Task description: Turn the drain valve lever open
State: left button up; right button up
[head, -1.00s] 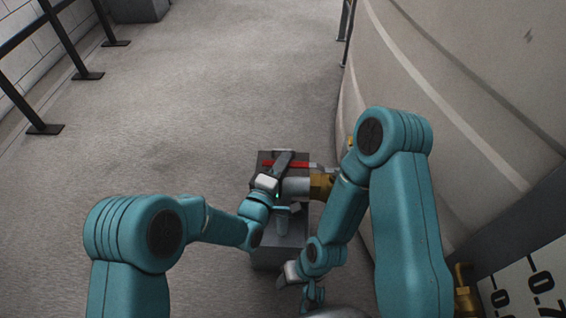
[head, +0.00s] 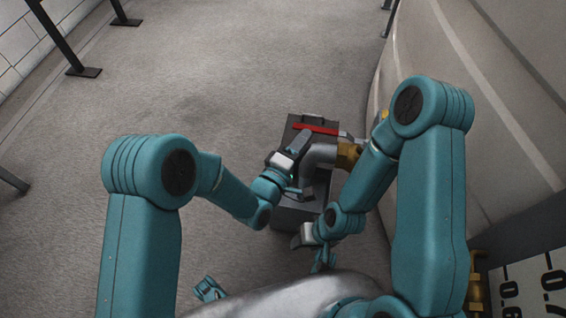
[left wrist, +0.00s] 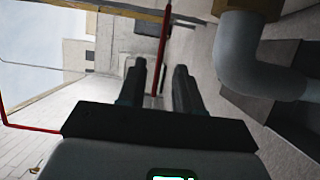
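The drain valve has a red lever (head: 316,129) lying roughly crosswise above a brass body (head: 348,153), with a grey pipe elbow (head: 318,155) pointing down. My left gripper (head: 304,138) is just below the lever's left part in the head view; whether it touches cannot be told.
A dark grey box-shaped pit or block (head: 300,212) is under the valve. A large pale tank (head: 500,110) curves along the right. A level gauge board (head: 530,285) is at lower right. Black rail posts (head: 60,40) stand at left. The concrete floor between is open.

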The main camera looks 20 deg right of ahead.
pick_arm(q)
jog(key=p+v, duration=0.1)
jog(key=v, duration=1)
